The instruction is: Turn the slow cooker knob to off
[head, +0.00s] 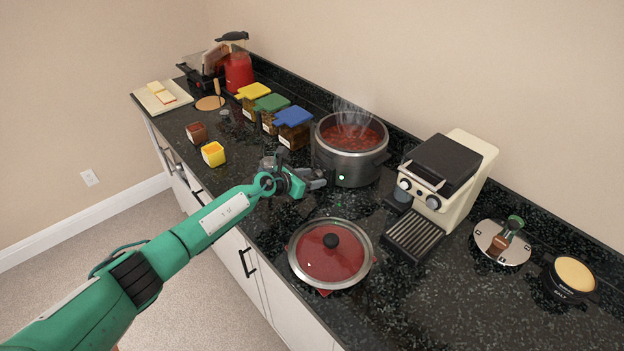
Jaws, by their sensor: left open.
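The slow cooker (355,167) is a round steel pot on the black counter, with steaming red food inside and no lid on it. A small pale round spot, likely its knob (341,177), shows low on its front side; its setting is too small to read. My left gripper (318,178) comes in from the left, just in front of the cooker's lower left side. Its jaws are open and point at the spot. I cannot tell whether a finger touches the cooker. My right gripper is not in view.
A glass lid (331,252) lies on the counter in front of the cooker. A cream coffee machine (450,175) stands close on the right. Jars with yellow, green and blue lids (294,116) stand to the left. The wall is close behind.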

